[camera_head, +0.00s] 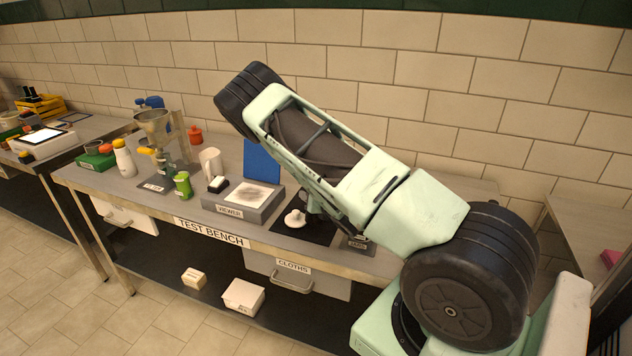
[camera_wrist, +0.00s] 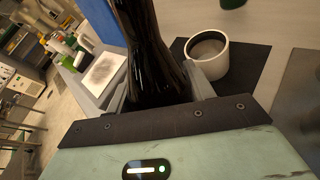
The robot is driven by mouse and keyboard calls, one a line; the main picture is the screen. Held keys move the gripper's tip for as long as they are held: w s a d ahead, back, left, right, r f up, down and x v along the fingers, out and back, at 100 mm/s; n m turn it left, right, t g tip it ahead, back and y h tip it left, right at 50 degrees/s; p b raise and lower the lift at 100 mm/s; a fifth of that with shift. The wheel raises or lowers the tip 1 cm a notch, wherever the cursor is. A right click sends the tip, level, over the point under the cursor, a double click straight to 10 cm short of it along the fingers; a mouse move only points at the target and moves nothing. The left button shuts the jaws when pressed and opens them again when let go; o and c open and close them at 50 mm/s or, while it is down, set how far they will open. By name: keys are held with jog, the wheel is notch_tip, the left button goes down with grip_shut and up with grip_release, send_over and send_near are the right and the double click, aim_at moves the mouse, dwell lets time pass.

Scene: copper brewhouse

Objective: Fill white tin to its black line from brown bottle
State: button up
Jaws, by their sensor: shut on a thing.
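My gripper (camera_wrist: 157,85) is shut on a dark, nearly black-looking bottle (camera_wrist: 143,40) in the wrist view. The bottle's top runs out of that picture and its base is hidden by my gripper body. The white tin (camera_wrist: 209,58) stands upright on a black mat to the right of the bottle, apart from it. In the head view a small white shape (camera_head: 295,218) lies on the mat, perhaps the tin; my arm hides the bottle and most of my gripper there.
The black mat (camera_head: 318,236) lies on the test bench, right of the grey viewer box (camera_head: 238,214) and a blue panel (camera_head: 262,162). A green can (camera_head: 183,185), a white mug (camera_head: 210,162) and a funnel stand (camera_head: 154,125) stand farther left.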

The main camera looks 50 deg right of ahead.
jog(key=g+y+p, duration=0.1)
jog(key=p, duration=0.2)
jog(key=a+m+g+y+p, duration=0.1)
jog(key=p, duration=0.2)
jog(key=shift+s+f+m, duration=0.15)
jog(key=shift+s+m, duration=0.1)
jog(key=shift+m, duration=0.05)
jog(key=f+m+g+y+p, duration=0.1)
jog(key=y+p, duration=0.1)
jog(key=p, duration=0.1)
jog(key=shift+s+a+f+p, duration=0.1)
jog(key=shift+f+p, duration=0.05)
jog(key=shift+p, duration=0.2)
jog(key=shift+f+g+y, duration=0.25)
jog(key=shift+g+y, duration=0.05)
jog(key=shift+g, duration=0.2)
jog(key=shift+f+m+g+y+p, duration=0.25)
jog(key=shift+m+g+y+p, duration=0.15)
jog(key=shift+m+y+p, duration=0.25)
jog(key=shift+a+f, duration=0.1)
jog(key=shift+r+y, duration=0.25)
jog(key=shift+r+m+g+y+p, duration=0.35)
jog(key=shift+r+g+y+p, duration=0.25)
jog(key=shift+y+p, duration=0.25)
dwell(1.6)
